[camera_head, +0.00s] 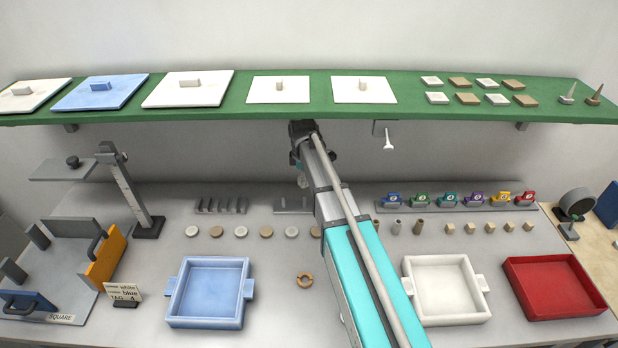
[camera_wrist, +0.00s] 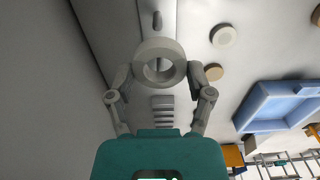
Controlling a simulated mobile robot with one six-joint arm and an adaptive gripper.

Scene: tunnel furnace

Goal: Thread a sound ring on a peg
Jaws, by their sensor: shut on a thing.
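My gripper (camera_wrist: 160,75) is shut on a pale grey ring (camera_wrist: 160,46) in the wrist view. One fingertip lies on each side, and the ring's open hole faces the camera. The ring looks whole on the side I see. A short dark grey peg-like rod (camera_wrist: 157,20) shows just beyond the ring, apart from it in the picture; I cannot tell the distance. In the head view my gripper (camera_head: 303,165) is below the shelf, mostly hidden by my arm. A tan ring (camera_head: 304,273) lies on the bench. A small white peg-like piece (camera_head: 388,140) hangs at a bracket under the shelf.
The green shelf (camera_head: 318,108) with plates and tiles runs above. On the bench stand a blue tray (camera_head: 168,318), a white tray (camera_head: 447,320), a red tray (camera_head: 560,311), slotted racks (camera_head: 220,206) and several discs (camera_head: 240,231). A grey post (camera_head: 134,195) stands left.

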